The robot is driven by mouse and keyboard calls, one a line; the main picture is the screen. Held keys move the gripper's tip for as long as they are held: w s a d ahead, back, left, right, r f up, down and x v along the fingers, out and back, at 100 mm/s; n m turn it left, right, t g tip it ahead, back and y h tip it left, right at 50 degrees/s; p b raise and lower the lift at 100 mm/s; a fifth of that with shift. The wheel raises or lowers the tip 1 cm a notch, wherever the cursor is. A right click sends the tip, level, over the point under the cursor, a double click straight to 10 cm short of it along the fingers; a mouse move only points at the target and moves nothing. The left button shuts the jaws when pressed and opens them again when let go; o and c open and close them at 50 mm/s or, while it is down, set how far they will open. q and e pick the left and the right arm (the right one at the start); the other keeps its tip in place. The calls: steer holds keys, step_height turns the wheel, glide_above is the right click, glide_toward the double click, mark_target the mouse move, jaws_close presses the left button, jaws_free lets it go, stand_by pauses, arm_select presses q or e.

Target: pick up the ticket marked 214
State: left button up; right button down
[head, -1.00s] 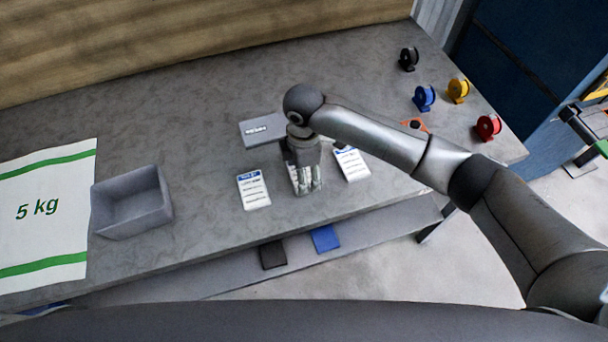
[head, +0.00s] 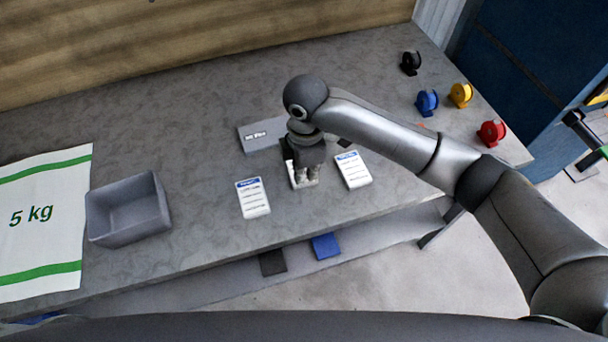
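Two white tickets with blue headers lie flat on the grey bench: a left ticket (head: 253,199) and a right ticket (head: 353,171). Their numbers are too small to read, so I cannot tell which is 214. My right gripper (head: 305,181) points down between them. Something white shows at its fingertips, perhaps another ticket, mostly hidden by the gripper. I cannot tell whether the fingers are closed on it. My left gripper is not in view.
A grey labelled block (head: 258,136) lies behind the gripper. A grey open bin (head: 128,210) and a white 5 kg sack (head: 40,220) are at left. Several coloured spools, including a red one (head: 491,133), stand at right. Dark and blue pads (head: 326,246) lie on the lower shelf.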

steer(key=s+d+r, duration=0.3)
steer(key=s+r, duration=0.6)
steer(key=s, duration=0.3)
steer(key=shift+s+d+r, duration=0.15)
steer(key=shift+s+d, duration=0.1)
steer(key=shift+s, duration=0.15)
steer(key=shift+c, duration=2.2)
jaws_free()
